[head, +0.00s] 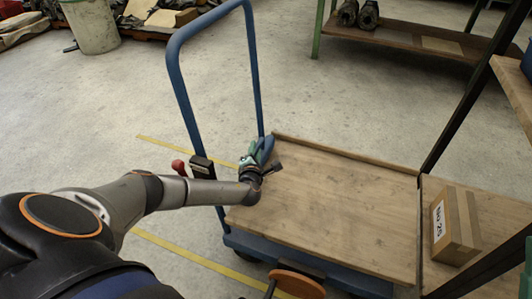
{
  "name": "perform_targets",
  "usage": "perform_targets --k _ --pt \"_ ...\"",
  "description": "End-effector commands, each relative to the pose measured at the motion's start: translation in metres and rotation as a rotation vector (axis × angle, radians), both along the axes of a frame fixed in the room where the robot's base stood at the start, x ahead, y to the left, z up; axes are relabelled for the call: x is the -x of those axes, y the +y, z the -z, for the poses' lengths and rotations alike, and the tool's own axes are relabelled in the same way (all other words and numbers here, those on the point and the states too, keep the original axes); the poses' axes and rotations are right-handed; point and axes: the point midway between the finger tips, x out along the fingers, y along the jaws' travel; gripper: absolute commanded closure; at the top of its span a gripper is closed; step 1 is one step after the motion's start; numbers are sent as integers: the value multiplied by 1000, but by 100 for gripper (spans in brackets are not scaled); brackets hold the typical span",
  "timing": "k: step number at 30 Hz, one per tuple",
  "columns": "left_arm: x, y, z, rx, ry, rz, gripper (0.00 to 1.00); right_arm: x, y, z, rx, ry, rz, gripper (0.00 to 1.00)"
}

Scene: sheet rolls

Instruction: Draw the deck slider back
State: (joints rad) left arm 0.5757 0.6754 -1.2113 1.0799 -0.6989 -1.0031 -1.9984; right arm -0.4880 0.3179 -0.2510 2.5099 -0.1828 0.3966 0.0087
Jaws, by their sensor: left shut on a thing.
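A blue cart with a wooden deck (335,205) and a tall blue tube handle (178,85) stands in front of me. My left gripper (264,154) is at the deck's left edge, near the foot of the handle's far post. It is shut on a small blue-teal piece (268,145), which I take to be the deck slider; the gripper hides most of it. My left arm reaches across the near handle post. My right gripper is out of view.
A red knob (179,167) and a black box (202,166) sit by the near handle post. A labelled cardboard box (456,226) rests on a wooden surface at right, beside dark rack posts. The deck top is bare. Open floor lies behind the cart.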

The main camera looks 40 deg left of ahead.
Motion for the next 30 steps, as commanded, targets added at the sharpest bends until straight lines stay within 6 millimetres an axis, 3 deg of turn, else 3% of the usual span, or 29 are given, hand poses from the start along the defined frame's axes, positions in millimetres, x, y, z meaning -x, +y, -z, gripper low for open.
perform_targets --k 3,13,14,21,30 --pt "1 10 -1 -2 1 -5 100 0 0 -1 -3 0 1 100" --pt "2 13 -1 -7 2 -8 100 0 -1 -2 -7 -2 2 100" --pt "2 13 -1 -7 2 -8 76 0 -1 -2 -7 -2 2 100" --pt "2 11 -1 -5 1 -6 48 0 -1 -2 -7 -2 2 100" --pt "4 7 -2 -1 2 -1 48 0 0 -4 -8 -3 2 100"
